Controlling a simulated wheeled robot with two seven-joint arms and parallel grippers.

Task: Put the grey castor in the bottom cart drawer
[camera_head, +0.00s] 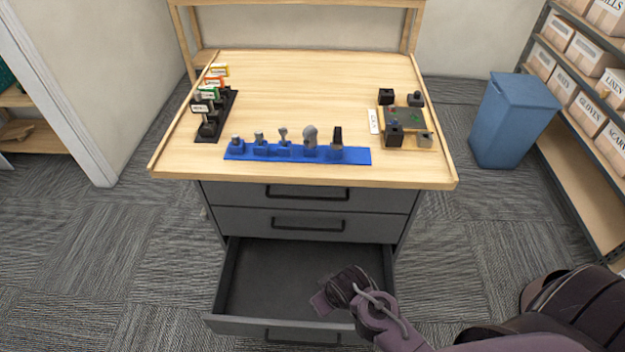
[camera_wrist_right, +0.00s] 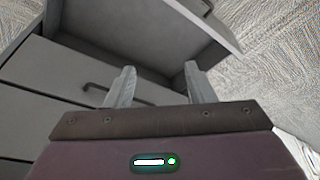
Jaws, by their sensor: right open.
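The bottom cart drawer (camera_head: 262,277) is pulled open below two shut drawers, and the part of its floor that I see is bare. My right gripper (camera_head: 328,300) is over the front right part of this drawer and hides some of it. In the right wrist view its two fingers (camera_wrist_right: 160,88) are apart with nothing between them, and the open drawer (camera_wrist_right: 135,32) is beyond them. Several small grey parts stand in a row on a blue strip (camera_head: 360,156) on the worktop; I cannot tell for sure which is the grey castor. My left gripper is out of view.
On the wooden worktop (camera_head: 310,85), a black holder with labelled parts (camera_head: 212,120) is at left and a small board with dark blocks (camera_head: 405,118) at right. A blue bin (camera_head: 510,120) and a shelf of boxes (camera_head: 580,85) stand at right. The worktop's back middle is clear.

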